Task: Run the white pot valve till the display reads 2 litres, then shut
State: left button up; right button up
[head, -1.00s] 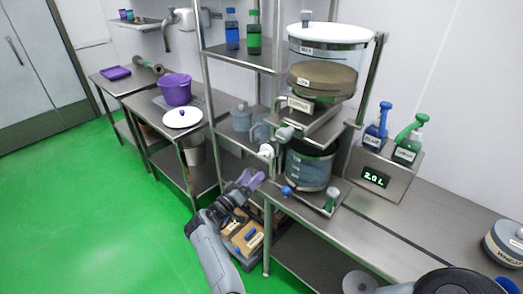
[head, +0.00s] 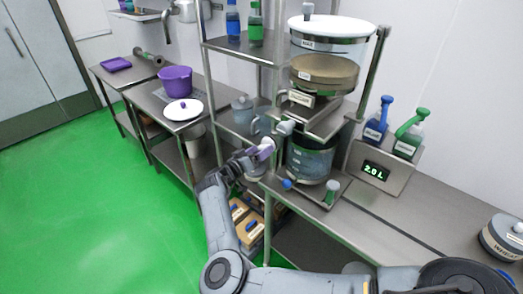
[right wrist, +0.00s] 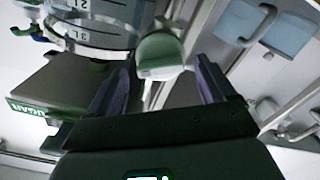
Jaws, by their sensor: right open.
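The valve's pale handle (head: 267,144) sticks out to the left of the stand. My right gripper (head: 257,154) is at this handle. In the right wrist view, the pale, rounded handle end (right wrist: 160,55) lies between and just beyond the two open fingers (right wrist: 160,85); I cannot tell whether either touches it. The green display (head: 374,171) reads 2.0 L. My left gripper is out of view.
Blue and green pump bottles (head: 377,122) stand behind the display. A steel rack (head: 236,90) and a grey jug (head: 242,110) are close left of my gripper. Boxes (head: 248,225) sit low beneath it. The green floor at left is clear.

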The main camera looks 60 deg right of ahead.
jog(key=shift+s+d, duration=0.15)
jog(key=shift+d, duration=0.6)
jog(key=c, duration=1)
